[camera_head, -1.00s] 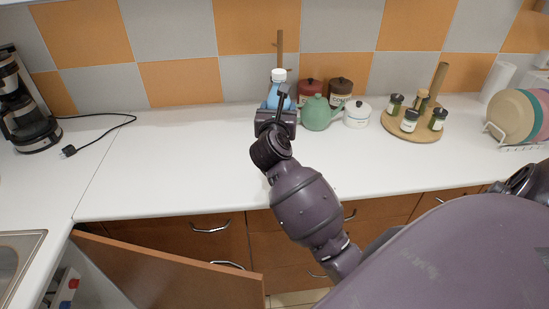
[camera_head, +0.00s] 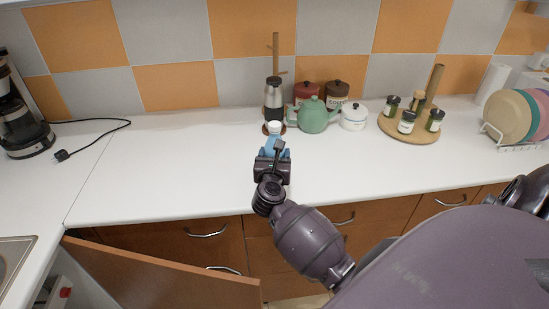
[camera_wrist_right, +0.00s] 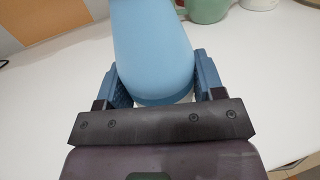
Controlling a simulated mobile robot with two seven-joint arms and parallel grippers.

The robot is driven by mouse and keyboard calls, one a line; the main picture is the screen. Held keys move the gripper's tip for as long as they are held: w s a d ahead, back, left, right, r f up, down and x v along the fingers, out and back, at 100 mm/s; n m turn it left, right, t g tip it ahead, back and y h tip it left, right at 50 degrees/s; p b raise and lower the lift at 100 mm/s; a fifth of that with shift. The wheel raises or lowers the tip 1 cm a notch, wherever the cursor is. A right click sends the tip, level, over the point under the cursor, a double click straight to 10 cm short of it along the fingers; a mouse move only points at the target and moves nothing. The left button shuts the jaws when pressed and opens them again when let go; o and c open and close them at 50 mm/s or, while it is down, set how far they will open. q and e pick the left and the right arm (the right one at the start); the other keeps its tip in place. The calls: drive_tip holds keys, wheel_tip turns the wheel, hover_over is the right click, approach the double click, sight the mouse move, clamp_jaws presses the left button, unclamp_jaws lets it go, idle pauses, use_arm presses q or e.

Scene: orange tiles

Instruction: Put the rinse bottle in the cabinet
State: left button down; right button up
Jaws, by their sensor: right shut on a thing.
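The rinse bottle (camera_head: 274,140) is light blue with a white cap. My right gripper (camera_head: 273,158) is shut on it, over the front part of the white counter. In the right wrist view the blue bottle (camera_wrist_right: 155,50) sits between the two blue finger pads of the gripper (camera_wrist_right: 155,85). I cannot tell for sure whether its base is clear of the counter. The cabinet door (camera_head: 165,275) stands open at the lower left, below the counter. The inside of the cabinet (camera_head: 75,285) shows only in part. My left gripper is not in view.
Behind the bottle stand a silver-and-black container (camera_head: 274,100), a green teapot (camera_head: 314,115), red and brown canisters and a white pot (camera_head: 354,116). A spice tray (camera_head: 400,135) and plate rack are to the right. A coffee maker (camera_head: 22,120) stands left.

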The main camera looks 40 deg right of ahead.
drive_tip(key=shift+f, duration=0.1)
drive_tip(key=shift+f, duration=0.1)
drive_tip(key=o, duration=0.8)
drive_tip(key=shift+f, duration=0.15)
drive_tip(key=shift+c, duration=0.2)
drive_tip(key=o, duration=0.5)
drive_tip(key=shift+c, duration=0.2)
